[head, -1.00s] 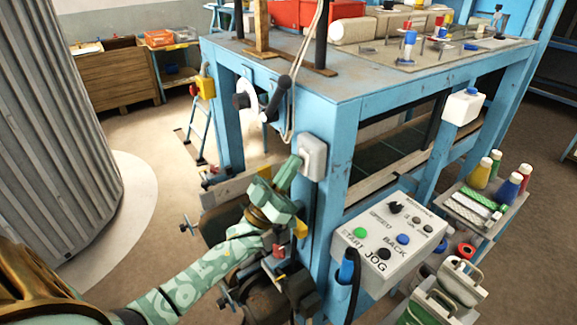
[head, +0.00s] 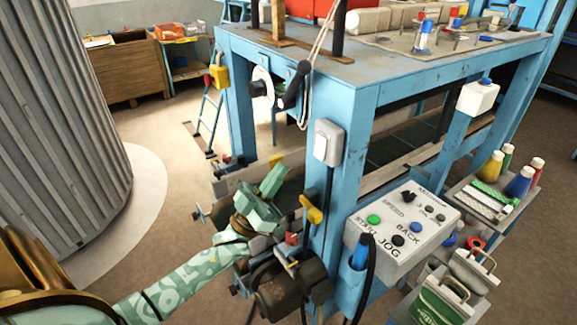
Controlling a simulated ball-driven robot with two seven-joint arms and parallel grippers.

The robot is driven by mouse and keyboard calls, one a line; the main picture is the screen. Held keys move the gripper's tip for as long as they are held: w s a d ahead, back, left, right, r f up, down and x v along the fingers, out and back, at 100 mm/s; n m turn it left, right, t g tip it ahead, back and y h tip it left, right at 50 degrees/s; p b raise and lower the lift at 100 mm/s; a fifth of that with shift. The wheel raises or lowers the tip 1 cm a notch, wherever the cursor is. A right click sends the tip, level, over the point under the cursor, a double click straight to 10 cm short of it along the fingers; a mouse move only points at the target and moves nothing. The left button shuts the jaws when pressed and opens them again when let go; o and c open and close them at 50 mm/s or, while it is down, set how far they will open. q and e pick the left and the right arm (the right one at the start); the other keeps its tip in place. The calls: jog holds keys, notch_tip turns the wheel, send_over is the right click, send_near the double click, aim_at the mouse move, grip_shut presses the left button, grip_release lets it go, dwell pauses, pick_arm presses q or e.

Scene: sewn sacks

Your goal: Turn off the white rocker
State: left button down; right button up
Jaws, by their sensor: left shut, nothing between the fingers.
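The white rocker (head: 323,139) sits in a pale grey box (head: 331,142) on the blue leg of the machine table, in the middle of the head view. Its face is in plain sight; which way it is tipped I cannot tell. My left gripper (head: 274,172) is shut and empty. It is below and to the left of the rocker, apart from it, with its fingers pointing up and right. My right gripper is not in view.
A control box (head: 402,232) with several coloured buttons is right of the leg. A yellow handle (head: 311,209) sticks out below the rocker. A black lever (head: 295,85) and a hanging cord (head: 309,90) are above left. Dark machinery (head: 285,285) lies below my gripper.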

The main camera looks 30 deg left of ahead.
pick_arm(q)
jog(key=s+f, duration=0.1)
jog(key=s+a, duration=0.1)
jog(key=s+f+b, duration=0.1)
jog(key=s, duration=0.1)
jog(key=shift+a+f, duration=0.3)
jog(key=shift+f, duration=0.05)
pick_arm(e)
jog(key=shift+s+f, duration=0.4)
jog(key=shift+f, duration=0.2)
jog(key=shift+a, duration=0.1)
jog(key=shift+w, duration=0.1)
